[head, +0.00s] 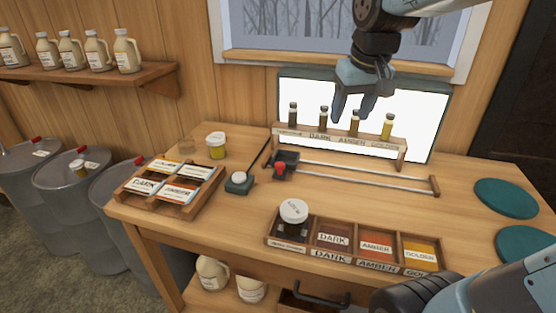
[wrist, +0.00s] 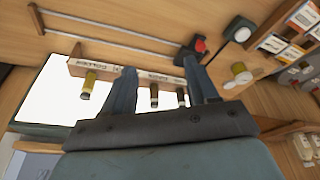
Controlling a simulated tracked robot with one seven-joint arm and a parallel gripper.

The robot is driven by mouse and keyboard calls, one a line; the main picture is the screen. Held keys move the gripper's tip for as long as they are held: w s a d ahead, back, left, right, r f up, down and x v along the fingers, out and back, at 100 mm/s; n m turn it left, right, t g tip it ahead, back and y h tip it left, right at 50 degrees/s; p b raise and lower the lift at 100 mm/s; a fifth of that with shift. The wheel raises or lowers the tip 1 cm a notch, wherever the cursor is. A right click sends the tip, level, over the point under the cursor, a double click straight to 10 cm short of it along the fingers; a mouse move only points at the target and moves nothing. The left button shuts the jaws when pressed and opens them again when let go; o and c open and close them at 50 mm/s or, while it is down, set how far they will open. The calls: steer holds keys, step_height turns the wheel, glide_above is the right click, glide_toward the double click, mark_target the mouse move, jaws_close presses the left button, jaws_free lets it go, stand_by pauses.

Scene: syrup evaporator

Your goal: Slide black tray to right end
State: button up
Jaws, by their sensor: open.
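The black tray (head: 286,160) with a red knob (head: 280,168) sits at the left end of two pale metal rails (head: 355,177) on the table. In the wrist view the black tray (wrist: 188,58) is beyond my fingers, toward the upper right, with its red knob (wrist: 199,46) showing. The right end of the rails has a wooden end block (head: 435,186); that end is empty. My gripper (head: 351,112) is open and empty, in the air in front of the lit panel, up and to the right of the tray. Its two fingers (wrist: 165,85) point toward the rails in the wrist view.
A wooden rack (head: 340,138) with several sample bottles stands behind the rails before the lit panel (head: 425,110). A compartment box (head: 345,250) with a white-lidded jar lies in front. A card tray (head: 170,190) and a small dark device (head: 239,182) are left. Green discs (head: 506,197) lie right.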

steer(key=w+a+f+n+g, duration=0.2)
steer(key=w+a+f, duration=0.1)
steer(key=w+a, duration=0.4)
steer(key=n+g, duration=0.1)
glide_above(280, 163)
step_height(280, 163, down, 6)
step_height(280, 163, down, 13)
steer(key=shift+s+f, duration=0.1)
steer(key=shift+s, duration=0.05)
jaws_close()
stand_by(0.3)
